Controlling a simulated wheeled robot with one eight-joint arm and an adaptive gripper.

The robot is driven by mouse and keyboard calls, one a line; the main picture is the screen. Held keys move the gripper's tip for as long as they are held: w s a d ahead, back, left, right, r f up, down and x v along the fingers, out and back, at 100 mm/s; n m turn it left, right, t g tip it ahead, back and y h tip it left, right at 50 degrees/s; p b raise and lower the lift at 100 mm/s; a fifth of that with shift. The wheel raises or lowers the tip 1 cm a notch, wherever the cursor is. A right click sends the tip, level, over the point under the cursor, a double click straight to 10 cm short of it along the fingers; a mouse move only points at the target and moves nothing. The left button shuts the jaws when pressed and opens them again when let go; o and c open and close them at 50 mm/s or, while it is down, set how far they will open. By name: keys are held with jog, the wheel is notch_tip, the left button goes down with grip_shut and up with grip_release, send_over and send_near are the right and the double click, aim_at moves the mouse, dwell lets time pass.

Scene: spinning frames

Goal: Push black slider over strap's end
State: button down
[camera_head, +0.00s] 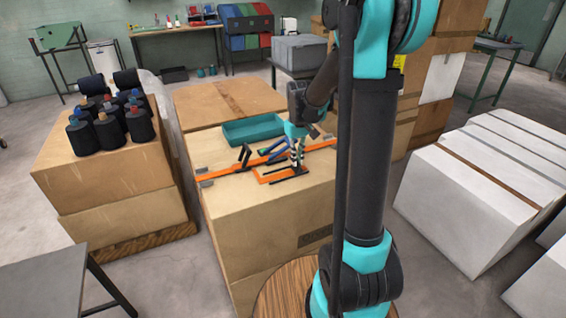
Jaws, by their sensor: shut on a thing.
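An orange strap (217,173) lies across the top of a cardboard carton (260,215). Near its middle is an orange piece (262,177) with dark bars on it, just in front of the strap. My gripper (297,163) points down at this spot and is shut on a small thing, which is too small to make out. The black slider cannot be told for certain from the other dark pieces around the fingers. The strap's end close to my gripper is partly hidden by the fingers and these pieces.
A teal tray (252,131) stands behind the strap. Dark yarn cones (108,125) stand on a carton at the left. White boxes (475,195) stand at the right. The carton's front top is clear.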

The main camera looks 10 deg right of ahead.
jog(key=shift+w+d, duration=0.25)
jog(key=shift+d, duration=0.4)
jog(key=c, duration=1.6)
grip_release()
jog(key=shift+d, duration=0.1)
jog(key=shift+c, duration=0.2)
notch_tip(320, 180, up, 12)
jog(key=s+d+f+m+t, duration=0.1)
jog(key=s+f+t, duration=0.1)
jog(key=s+f, duration=0.5)
jog(key=s+f+m+t, duration=0.2)
jog(key=s+f, duration=0.6)
jog(key=s, duration=0.7)
jog(key=shift+d+m, duration=0.3)
jog(key=shift+d, duration=0.05)
